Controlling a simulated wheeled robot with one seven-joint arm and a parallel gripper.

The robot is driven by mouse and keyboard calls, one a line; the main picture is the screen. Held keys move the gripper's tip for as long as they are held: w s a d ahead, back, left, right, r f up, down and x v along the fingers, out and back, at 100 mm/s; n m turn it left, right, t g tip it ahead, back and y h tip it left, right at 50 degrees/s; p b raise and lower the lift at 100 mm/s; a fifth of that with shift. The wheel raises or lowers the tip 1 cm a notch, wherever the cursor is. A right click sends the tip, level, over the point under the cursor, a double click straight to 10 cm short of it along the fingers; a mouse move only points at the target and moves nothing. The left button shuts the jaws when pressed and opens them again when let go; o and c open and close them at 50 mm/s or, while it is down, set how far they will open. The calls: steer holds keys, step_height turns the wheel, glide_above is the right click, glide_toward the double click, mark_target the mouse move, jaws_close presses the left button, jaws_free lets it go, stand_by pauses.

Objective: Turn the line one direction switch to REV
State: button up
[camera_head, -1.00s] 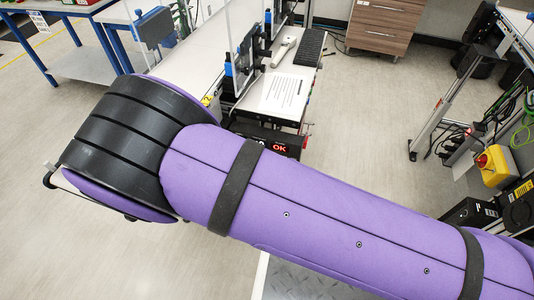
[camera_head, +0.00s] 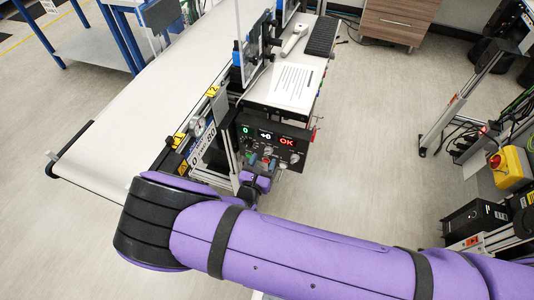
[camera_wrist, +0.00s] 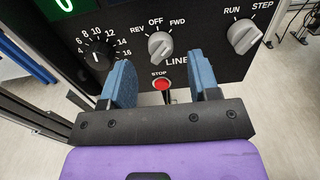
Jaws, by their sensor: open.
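The line direction switch (camera_wrist: 160,46) is a grey knob marked REV, OFF and FWD on a black panel in the wrist view. Which mark it points to is hard to tell. My gripper (camera_wrist: 161,72) is open, its two blue fingers apart, with the knob just beyond and between the tips. No contact with the knob shows. A red STOP button (camera_wrist: 162,84) sits below the knob, between the fingers. The LINE label below the knob is partly hidden by the right finger. In the head view the control panel (camera_head: 274,137) has a red OK display, and my gripper is small in front of it.
A numbered dial (camera_wrist: 96,54) is left of the switch and a RUN/STEP knob (camera_wrist: 243,35) is right. The white conveyor belt (camera_head: 150,95) runs left of the panel. A paper sheet (camera_head: 293,84) lies above it.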

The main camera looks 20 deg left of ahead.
mark_target(267, 154)
steer(key=shift+w+d, duration=0.15)
steer(key=shift+w, duration=1.7)
steer(key=shift+c, duration=0.5)
steer(key=c, duration=0.8)
